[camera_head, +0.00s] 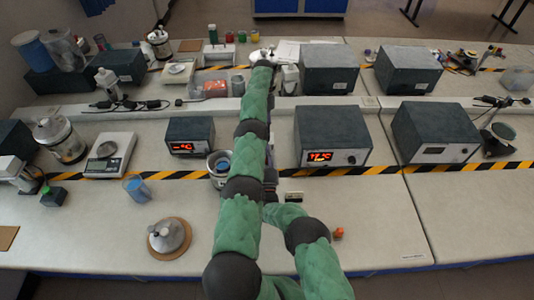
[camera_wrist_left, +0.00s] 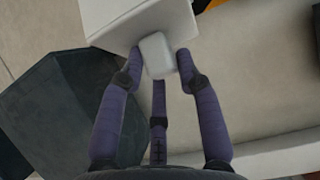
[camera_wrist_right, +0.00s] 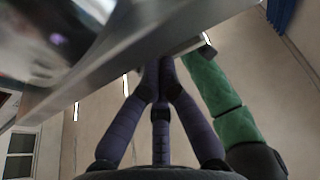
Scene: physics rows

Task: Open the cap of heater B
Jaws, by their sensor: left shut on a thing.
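A white box-shaped device (camera_wrist_left: 125,22) fills the top of the left wrist view, with a pale, rounded, block-like cap (camera_wrist_left: 157,55) at its edge. My left gripper (camera_wrist_left: 157,62) is shut on this cap, its fingers on either side of it. In the head view my left arm reaches to the back of the bench, beside a white device (camera_head: 288,80); the fingers are mostly hidden there. I read no label naming heater B. My right gripper (camera_wrist_right: 159,72) has its fingertips together in the right wrist view, beside a pale slanting edge; it is hidden in the head view.
Grey boxes with displays (camera_head: 190,136) (camera_head: 332,137) (camera_head: 436,133) stand behind the striped tape. More grey boxes (camera_head: 330,70) (camera_head: 408,70) stand farther back. The front right bench is mostly clear.

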